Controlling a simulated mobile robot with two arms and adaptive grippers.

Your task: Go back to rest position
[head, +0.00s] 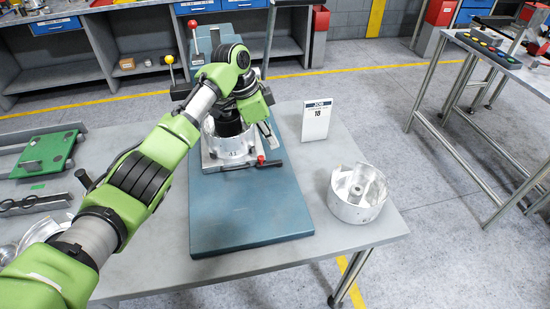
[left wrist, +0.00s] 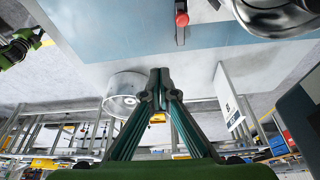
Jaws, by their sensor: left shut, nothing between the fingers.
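My left arm reaches in from the left over the workbench (head: 350,235). Its gripper (head: 270,135) is above and beside the silver part (head: 228,148) in the fixture on the blue base plate (head: 250,215). In the left wrist view the fingers (left wrist: 160,75) meet at the tips, shut, with nothing seen between them. A second silver housing (head: 357,208) stands on the bench to the right, apart from the gripper; it also shows behind the fingers in the left wrist view (left wrist: 122,92).
A white job sign (head: 317,120) stands right of the gripper. A red-tipped lever (head: 262,160) sticks out at the fixture. A green pallet (head: 48,153) lies on the left. Another table (head: 510,65) stands at the right across open floor. Shelving is behind.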

